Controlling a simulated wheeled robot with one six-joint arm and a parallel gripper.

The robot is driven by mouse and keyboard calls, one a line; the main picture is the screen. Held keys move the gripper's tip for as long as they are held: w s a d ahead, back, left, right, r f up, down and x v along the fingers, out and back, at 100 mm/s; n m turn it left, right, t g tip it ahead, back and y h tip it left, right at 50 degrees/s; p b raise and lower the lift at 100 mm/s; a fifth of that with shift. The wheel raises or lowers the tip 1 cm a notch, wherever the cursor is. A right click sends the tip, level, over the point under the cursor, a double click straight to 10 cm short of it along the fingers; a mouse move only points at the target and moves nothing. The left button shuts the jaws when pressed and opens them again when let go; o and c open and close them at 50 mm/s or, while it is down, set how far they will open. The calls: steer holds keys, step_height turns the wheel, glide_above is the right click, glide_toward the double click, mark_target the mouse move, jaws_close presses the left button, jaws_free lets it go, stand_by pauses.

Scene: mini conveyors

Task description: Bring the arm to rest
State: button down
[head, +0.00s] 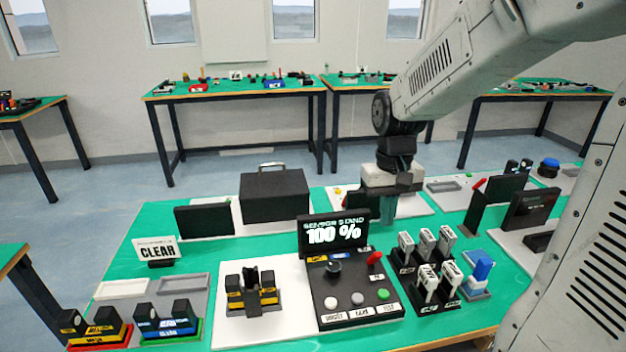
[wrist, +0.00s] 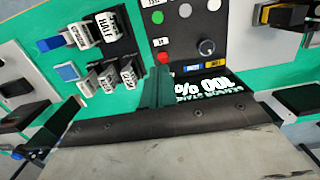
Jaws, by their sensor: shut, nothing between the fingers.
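My gripper (head: 388,206) hangs from my arm above the green table (head: 222,199), behind and to the right of the sensor stand (head: 334,236). Its fingers point down and are together, with nothing between them. In the wrist view the closed fingers (wrist: 158,88) show beside the stand's screen, near the red lever (wrist: 163,58). The stand's screen reads "SENSOR STAND 100 %" in the head view. The arm is raised and bent, reaching in from the right.
A rack of grey-topped blocks (head: 427,250) and a blue block (head: 482,264) stand right of the stand. A black case (head: 274,194) and a dark panel (head: 204,221) stand behind it. A "CLEAR" sign (head: 157,250) stands at left. Bare green table lies between them.

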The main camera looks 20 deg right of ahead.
steer(key=s+a+r+n+t, duration=0.1)
steer(key=s+a+r, duration=0.2)
steer(key=s, duration=0.5)
steer(key=s+a+r+n+t, duration=0.1)
steer(key=s+a+r, duration=0.3)
steer(key=s, duration=0.5)
steer(key=shift+s+a+r, duration=0.15)
steer(key=shift+s+a, duration=0.05)
steer(key=shift+a, duration=0.15)
